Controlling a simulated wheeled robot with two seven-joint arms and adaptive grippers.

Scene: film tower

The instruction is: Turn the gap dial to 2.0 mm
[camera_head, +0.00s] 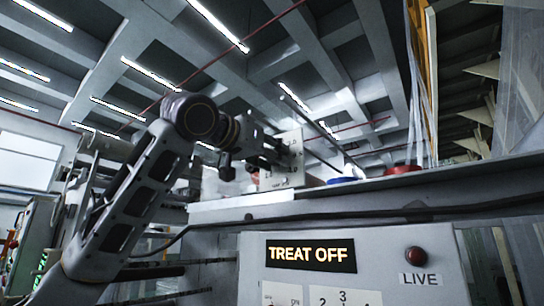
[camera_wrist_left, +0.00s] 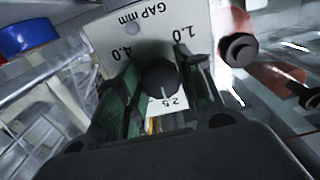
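The gap dial (camera_wrist_left: 159,80) is a dark round knob with a pale pointer line, on a white plate (camera_wrist_left: 107,45) marked "GAP mm", "1.0" and "4.0". The lettering is upside down in the left wrist view. The pointer aims towards a label (camera_wrist_left: 174,103) at the bottom that seems to start with 2; I cannot read it surely. My left gripper (camera_wrist_left: 160,82) has its green-padded fingers on either side of the dial, very near it; contact is unclear. In the head view the left gripper (camera_head: 268,152) is at the plate (camera_head: 290,165) and hides the dial. My right gripper is out of view.
A black knob (camera_wrist_left: 238,50) stands beside the plate. A blue round part (camera_wrist_left: 28,37) is on its other side. A dark cable (camera_head: 340,212) runs along the cabinet.

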